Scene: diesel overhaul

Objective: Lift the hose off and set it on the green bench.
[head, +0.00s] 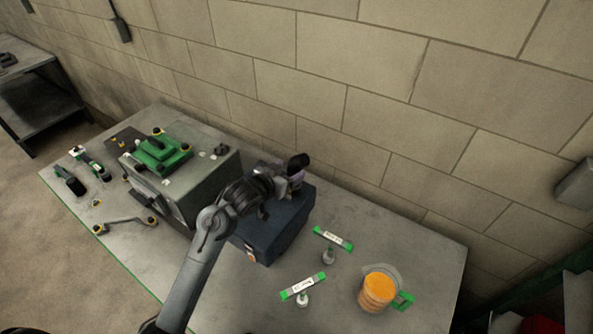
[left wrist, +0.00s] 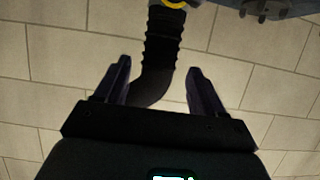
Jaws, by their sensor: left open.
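The hose is black and ribbed with a smooth bend; in the left wrist view the hose (left wrist: 163,40) runs between my fingers, below a yellow ring (left wrist: 174,3). In the head view, a black rounded end (head: 298,160) that looks like part of the hose shows above the dark blue box. My left gripper (head: 293,178) is there, open; in the left wrist view its fingers (left wrist: 160,68) stand apart on either side of the hose. Whether they touch it is unclear. The bench (head: 420,262) has a grey top and a green front edge. My right gripper is not in view.
A grey block (head: 175,195) with a green part (head: 161,152) on top stands left of the dark blue box (head: 280,240). Labelled green strips (head: 333,238) and an orange stack (head: 376,290) lie to the right. Tools lie at the left end. A block wall rises behind.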

